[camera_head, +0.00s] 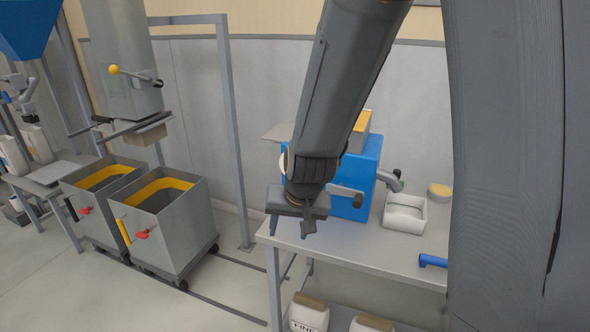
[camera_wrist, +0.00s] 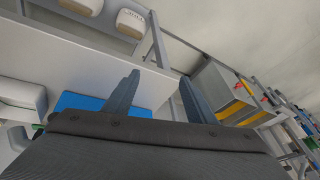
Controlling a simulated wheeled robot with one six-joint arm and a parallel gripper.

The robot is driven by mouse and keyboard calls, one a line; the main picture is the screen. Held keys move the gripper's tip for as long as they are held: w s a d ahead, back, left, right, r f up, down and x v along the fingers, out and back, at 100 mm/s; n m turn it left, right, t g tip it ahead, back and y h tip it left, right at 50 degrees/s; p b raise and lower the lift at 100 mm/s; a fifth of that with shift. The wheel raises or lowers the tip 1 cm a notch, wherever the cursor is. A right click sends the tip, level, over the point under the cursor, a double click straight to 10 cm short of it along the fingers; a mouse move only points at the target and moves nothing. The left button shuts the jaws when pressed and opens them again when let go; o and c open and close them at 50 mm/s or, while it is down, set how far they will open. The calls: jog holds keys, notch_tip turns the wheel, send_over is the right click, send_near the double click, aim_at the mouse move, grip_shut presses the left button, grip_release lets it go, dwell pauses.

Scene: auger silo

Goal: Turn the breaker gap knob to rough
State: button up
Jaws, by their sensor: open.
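The blue machine (camera_head: 357,183), which looks like the breaker, stands on the grey table (camera_head: 350,252). My arm hides much of its left front. A sliver of a white round part (camera_head: 283,162) shows at its left edge; I cannot tell whether this is the gap knob. No knob pointer or rough marking is readable. My gripper (camera_head: 290,224) is open and empty, in front of the machine's lower left in the picture. In the wrist view its two fingers (camera_wrist: 158,90) are spread apart, with a strip of the blue machine (camera_wrist: 85,103) beside the left finger.
A blue handle-like piece (camera_head: 433,261) lies at the right. Bags, one labelled FINE (camera_head: 309,314), sit below. Two grey bins (camera_head: 165,225) on wheels and a metal frame (camera_head: 234,130) stand left.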

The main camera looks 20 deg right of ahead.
jog(key=w+a+m+t+h+p, duration=0.15)
jog(key=w+m+t, duration=0.35)
jog(key=w, duration=0.8)
jog(key=w+d+r+m+t+h+p, duration=0.2)
jog(key=w+d+m+t+h+p, duration=0.2)
jog(key=h, duration=0.6)
jog(key=shift+w+d+r+m+t+p, duration=0.3)
jog(key=shift+w+d+m+t, duration=0.2)
jog(key=shift+w+d+m, duration=1.25)
jog(key=shift+w+a+n, duration=0.2)
jog(key=shift+w+n, duration=0.05)
jog(key=shift+n, duration=0.1)
jog(key=c, duration=1)
jog(key=shift+c, duration=0.2)
